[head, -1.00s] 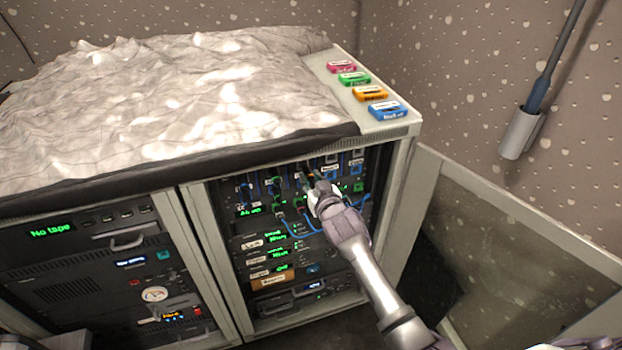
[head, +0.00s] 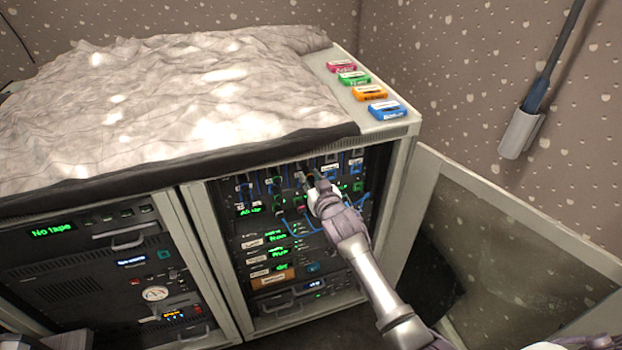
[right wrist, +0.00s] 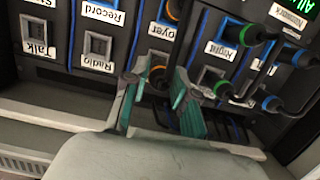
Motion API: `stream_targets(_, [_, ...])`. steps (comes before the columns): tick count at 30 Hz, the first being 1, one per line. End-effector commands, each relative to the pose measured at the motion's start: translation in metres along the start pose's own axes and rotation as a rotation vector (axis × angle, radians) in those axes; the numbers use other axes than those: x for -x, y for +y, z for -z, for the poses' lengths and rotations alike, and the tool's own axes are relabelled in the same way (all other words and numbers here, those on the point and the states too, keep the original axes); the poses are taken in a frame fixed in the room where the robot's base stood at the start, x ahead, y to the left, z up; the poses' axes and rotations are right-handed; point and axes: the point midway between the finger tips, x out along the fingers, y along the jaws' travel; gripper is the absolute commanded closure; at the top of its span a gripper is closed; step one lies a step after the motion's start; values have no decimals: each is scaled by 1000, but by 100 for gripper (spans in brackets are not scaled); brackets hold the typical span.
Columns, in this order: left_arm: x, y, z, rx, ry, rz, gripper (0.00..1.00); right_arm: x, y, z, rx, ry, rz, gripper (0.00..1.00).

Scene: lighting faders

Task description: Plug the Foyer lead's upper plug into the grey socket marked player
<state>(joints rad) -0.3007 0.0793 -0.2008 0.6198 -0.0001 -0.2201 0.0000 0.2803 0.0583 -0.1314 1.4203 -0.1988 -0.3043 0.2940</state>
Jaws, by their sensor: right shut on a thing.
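My right gripper (right wrist: 157,92) is shut on an orange-ringed plug (right wrist: 158,74) just below the label ending in "oyer" in the right wrist view, where the panel appears upside down. The plug sits between the teal fingers, close to the panel; I cannot tell whether it is seated. A second orange ring (right wrist: 173,9) shows at that view's top edge. In the head view the right gripper (head: 314,184) is at the patch panel's upper part and hides some sockets. I cannot read a player label in either view.
Green- and blue-ringed plugs (right wrist: 228,34) with dark cables crowd beside the right finger. The rack's frame (head: 398,190) and an open glass door (head: 520,250) stand at the right.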

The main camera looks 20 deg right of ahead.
Motion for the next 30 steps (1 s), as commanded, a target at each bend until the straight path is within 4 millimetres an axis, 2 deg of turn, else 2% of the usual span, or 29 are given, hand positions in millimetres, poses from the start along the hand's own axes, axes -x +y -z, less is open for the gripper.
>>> stream_targets(30, [0,-1,1,2,2,1,100,-6,0,1,1,1,0,100])
